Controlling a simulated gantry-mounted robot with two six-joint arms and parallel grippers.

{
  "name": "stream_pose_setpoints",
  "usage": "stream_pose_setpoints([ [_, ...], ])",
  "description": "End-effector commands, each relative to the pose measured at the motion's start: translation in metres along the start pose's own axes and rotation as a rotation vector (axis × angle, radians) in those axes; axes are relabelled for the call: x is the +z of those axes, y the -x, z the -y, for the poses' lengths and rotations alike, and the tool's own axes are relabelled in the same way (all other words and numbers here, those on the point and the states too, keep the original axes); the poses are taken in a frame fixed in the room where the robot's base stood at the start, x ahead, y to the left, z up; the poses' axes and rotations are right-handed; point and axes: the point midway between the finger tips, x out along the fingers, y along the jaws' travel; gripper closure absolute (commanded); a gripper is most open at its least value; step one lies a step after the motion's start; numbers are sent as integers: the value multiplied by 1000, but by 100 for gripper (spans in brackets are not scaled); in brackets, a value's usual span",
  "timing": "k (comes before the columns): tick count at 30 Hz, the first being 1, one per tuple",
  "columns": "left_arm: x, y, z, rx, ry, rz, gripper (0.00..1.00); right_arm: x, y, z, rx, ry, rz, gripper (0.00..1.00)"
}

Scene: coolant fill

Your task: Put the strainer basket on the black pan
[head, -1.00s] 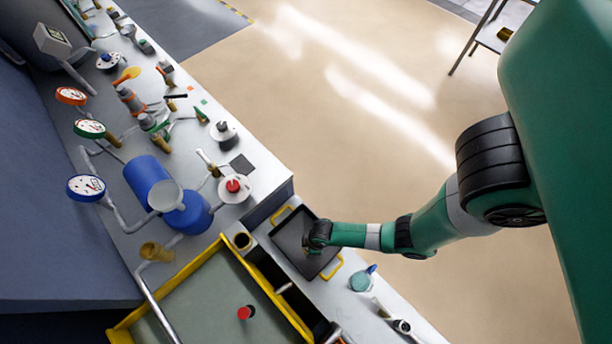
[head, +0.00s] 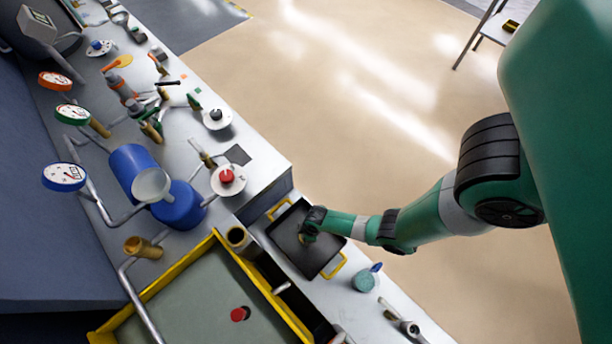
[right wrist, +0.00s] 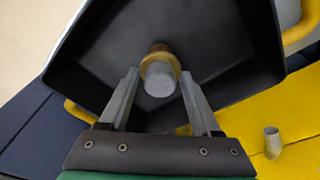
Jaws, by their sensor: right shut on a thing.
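The black pan (head: 320,258) with yellow handles lies on the bench beside the yellow-rimmed tray. My right gripper (head: 304,238) is over the pan. In the right wrist view my right gripper (right wrist: 161,76) is shut on the strainer basket (right wrist: 159,80), a small grey piece with a brass rim. The basket is held between the fingertips, over the pan's dark floor (right wrist: 205,35). Whether the basket touches the floor I cannot tell. My left gripper is not in view.
The yellow-rimmed tray (head: 172,285) with a red-topped part (head: 240,314) lies left of the pan. A teal-topped jar (head: 364,281) stands right of the pan. A blue tank (head: 180,207) and gauges stand farther back.

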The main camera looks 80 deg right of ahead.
Motion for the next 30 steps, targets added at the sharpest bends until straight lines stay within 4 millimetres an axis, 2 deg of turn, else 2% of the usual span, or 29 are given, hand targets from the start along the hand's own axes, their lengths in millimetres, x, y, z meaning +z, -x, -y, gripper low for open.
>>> stream_pose_setpoints([
  [2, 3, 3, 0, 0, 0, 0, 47, 1, -4, 0, 0, 0, 0, 93],
  [3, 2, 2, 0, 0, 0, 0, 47, 0, -2, 0, 0, 0, 0, 28],
  [7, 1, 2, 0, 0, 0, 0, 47, 0, -2, 0, 0, 0, 0, 6],
  [15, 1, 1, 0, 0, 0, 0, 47, 0, -2, 0, 0, 0, 0, 6],
  [19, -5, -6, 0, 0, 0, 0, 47, 0, 9, 0, 0, 0, 0, 6],
  [23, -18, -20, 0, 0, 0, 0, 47, -1, 38, 0, 0, -1, 0, 6],
  [30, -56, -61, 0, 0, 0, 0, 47, -1, 94, 0, 0, -1, 1, 6],
])
